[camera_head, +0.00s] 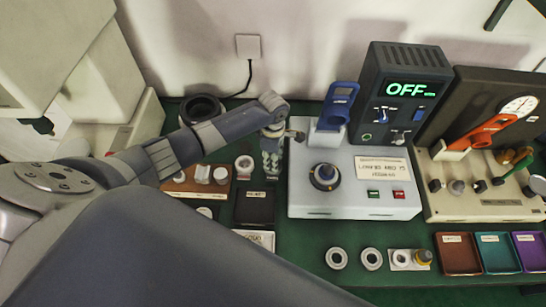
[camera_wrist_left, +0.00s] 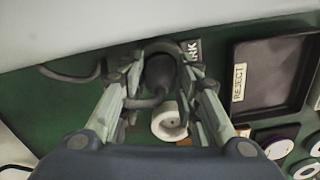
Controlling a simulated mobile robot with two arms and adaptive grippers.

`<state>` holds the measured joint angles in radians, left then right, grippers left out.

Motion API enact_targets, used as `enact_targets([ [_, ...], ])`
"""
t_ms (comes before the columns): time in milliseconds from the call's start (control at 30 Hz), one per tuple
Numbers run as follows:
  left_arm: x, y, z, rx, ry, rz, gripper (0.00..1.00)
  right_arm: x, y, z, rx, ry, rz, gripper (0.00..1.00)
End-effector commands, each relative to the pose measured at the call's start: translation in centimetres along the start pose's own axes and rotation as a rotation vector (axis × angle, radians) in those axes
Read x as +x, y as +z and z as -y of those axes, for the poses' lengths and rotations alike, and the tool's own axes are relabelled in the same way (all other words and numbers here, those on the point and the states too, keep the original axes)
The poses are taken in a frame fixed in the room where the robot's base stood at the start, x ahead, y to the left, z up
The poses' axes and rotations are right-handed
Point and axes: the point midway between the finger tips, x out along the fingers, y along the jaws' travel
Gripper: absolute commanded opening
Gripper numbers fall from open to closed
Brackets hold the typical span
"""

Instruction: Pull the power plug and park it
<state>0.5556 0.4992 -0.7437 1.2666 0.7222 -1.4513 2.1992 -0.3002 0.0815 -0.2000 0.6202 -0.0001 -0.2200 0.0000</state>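My left gripper (camera_head: 271,158) is over the green bench, left of the grey machine. In the left wrist view its two fingers (camera_wrist_left: 160,78) stand on both sides of a dark, rounded plug (camera_wrist_left: 160,73) and appear closed on it. A dark cord (camera_wrist_left: 70,76) shows to the left of the fingers. A partly hidden label ending in "RK" (camera_wrist_left: 194,50) is right beside the fingertips. The plug's pins are hidden. A white wall socket (camera_head: 249,46) is at the back, with a black cord below it. My right gripper is not in view.
A black reject tray (camera_wrist_left: 280,75) and a white ring (camera_wrist_left: 169,122) are near the gripper. Coloured trays (camera_head: 458,254) lie at front right.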

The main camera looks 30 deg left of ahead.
Motion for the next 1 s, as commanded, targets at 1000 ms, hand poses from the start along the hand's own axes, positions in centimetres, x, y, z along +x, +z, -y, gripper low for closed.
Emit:
enact_targets([
  [1000, -6.0, 0.0, 0.0, 0.000, 0.000, 0.001, 0.30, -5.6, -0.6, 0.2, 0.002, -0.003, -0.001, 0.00],
])
